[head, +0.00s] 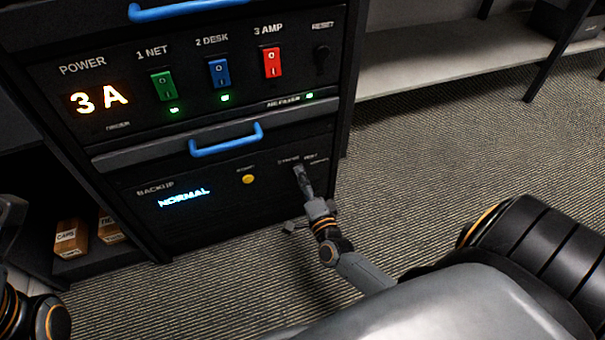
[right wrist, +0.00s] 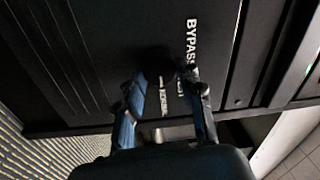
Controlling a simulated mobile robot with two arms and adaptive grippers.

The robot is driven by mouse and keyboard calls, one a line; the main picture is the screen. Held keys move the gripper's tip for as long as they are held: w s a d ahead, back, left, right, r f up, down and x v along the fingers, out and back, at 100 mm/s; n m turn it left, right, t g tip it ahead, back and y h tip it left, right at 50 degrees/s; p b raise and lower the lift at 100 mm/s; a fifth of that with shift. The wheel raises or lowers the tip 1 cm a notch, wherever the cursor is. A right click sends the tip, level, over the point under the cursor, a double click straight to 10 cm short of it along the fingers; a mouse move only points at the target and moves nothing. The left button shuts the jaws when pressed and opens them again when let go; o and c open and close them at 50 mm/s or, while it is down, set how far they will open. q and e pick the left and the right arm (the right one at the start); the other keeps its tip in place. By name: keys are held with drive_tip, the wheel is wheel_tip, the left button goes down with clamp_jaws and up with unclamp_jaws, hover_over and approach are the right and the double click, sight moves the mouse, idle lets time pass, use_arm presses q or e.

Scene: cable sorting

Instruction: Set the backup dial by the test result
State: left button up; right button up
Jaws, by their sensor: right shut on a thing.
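The backup panel (head: 225,220) is the black lower unit, with a lit display (head: 184,197) reading NORMAL and a yellow button (head: 248,179). The black backup dial (right wrist: 156,60) shows between my fingers in the right wrist view, under the word BYPASS and other lettering partly hidden by a finger. My right gripper (head: 303,178) reaches up to the panel's right part and is shut on the dial; it also shows in the right wrist view (right wrist: 165,88). In the head view the gripper mostly hides the dial. Of my left arm only dark parts show at the left edge; its jaws are not visible.
Above, the power panel (head: 125,75) reads 3 A, with green (head: 162,86), blue (head: 219,73) and red (head: 272,62) switches and green lights. A blue drawer handle (head: 226,140) juts out above the backup panel. Small boxes (head: 70,238) sit at lower left. Carpet right of the cabinet is clear.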

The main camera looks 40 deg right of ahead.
drive_tip(key=shift+d, duration=0.1)
idle(0.3)
drive_tip(key=o, duration=1.2)
drive_tip(key=v, duration=1.2)
drive_tip(key=shift+f, duration=0.1)
